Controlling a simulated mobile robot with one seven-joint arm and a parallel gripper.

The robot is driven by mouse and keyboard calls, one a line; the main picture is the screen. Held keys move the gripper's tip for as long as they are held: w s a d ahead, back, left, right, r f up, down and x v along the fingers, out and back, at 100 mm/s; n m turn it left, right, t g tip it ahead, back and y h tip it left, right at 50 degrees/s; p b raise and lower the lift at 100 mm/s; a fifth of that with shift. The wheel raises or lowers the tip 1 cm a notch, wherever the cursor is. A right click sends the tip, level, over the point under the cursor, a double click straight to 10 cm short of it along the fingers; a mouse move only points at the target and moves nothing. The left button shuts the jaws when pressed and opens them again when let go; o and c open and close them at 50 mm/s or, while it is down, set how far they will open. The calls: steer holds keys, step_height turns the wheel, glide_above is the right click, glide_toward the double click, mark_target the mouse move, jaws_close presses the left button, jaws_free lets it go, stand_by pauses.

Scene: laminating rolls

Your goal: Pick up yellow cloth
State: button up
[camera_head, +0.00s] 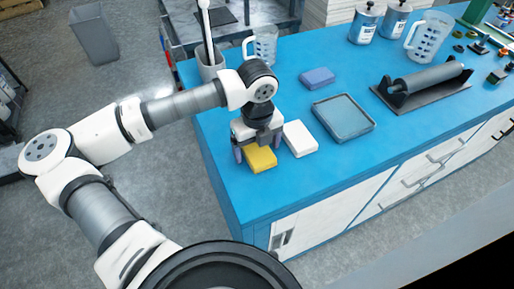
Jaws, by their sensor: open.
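The yellow cloth (262,159) is a folded, block-like piece lying on the blue bench (225,185) near its left front corner. My gripper (256,154) is open and points down right over the cloth. One finger shows at the cloth's left side and the other near its right side. The gripper hides the back part of the cloth. I cannot tell whether the fingers touch it.
A white cloth (300,139) lies close to the right of my gripper. A grey tray (343,117), a blue cloth (317,78) and a roller on a stand (428,80) are farther right.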

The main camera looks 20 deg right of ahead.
mark_target(257, 150)
steer(key=c, duration=1.1)
steer(key=shift+o, duration=0.2)
steer(key=shift+r, duration=0.1)
step_height(257, 150, up, 20)
steer(key=b, duration=0.3)
steer(key=shift+o, duration=1.4)
steer(key=shift+c, duration=1)
